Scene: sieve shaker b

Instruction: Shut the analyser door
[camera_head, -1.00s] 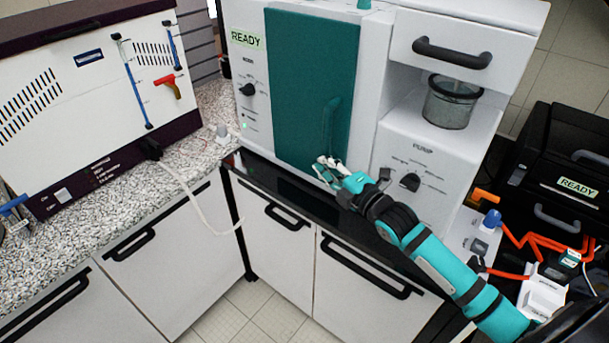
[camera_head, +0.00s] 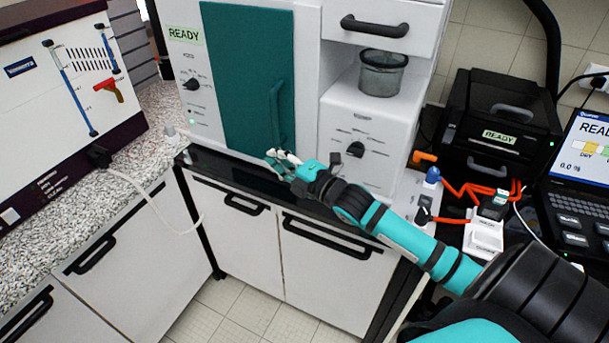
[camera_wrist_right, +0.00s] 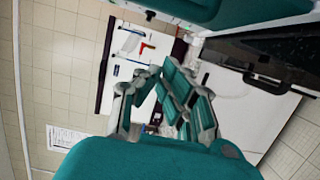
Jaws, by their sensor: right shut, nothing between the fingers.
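The analyser door (camera_head: 240,75) is the tall teal panel on the front of the white analyser (camera_head: 310,60). It looks flush or nearly flush with the front; I cannot tell whether a thin gap is left. Its upright handle (camera_head: 276,108) is near the right edge. My right gripper (camera_head: 278,158) is shut and empty at the door's lower right corner, just below the handle. Whether it touches the door is unclear. In the right wrist view the shut fingers (camera_wrist_right: 162,82) point past a teal surface at the top. My left gripper is not in view.
A dark ledge (camera_head: 240,178) runs below the door, above white cupboards (camera_head: 235,235). To the right are a metal cup (camera_head: 382,75) in the analyser's recess, a black box (camera_head: 500,120) and orange cables (camera_head: 470,190). A speckled worktop (camera_head: 130,150) lies left.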

